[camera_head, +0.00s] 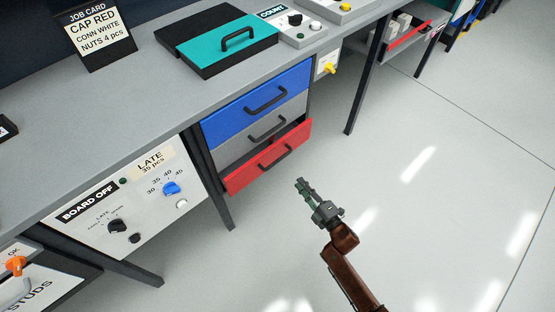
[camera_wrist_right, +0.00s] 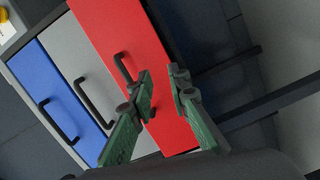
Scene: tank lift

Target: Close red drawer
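The red drawer (camera_head: 240,179) is the lowest of three under the bench. It stands out a little past the drawers above, with a dark gap along its top edge. Its black handle (camera_head: 275,156) is on the front. The red front (camera_wrist_right: 105,22) also fills the upper middle of the right wrist view, tilted. My right gripper (camera_head: 302,184) is in front of the drawer, to the right of its handle and apart from it. In the wrist view its green fingers (camera_wrist_right: 161,75) are apart with nothing between them. My left gripper is not in view.
Above the red drawer are a grey drawer (camera_head: 235,146) and a blue drawer (camera_head: 230,120), which look shut. Bench legs stand left (camera_head: 209,185) and right (camera_head: 365,80). A control panel (camera_head: 150,200) is at the left. The floor (camera_head: 440,210) at the right is clear.

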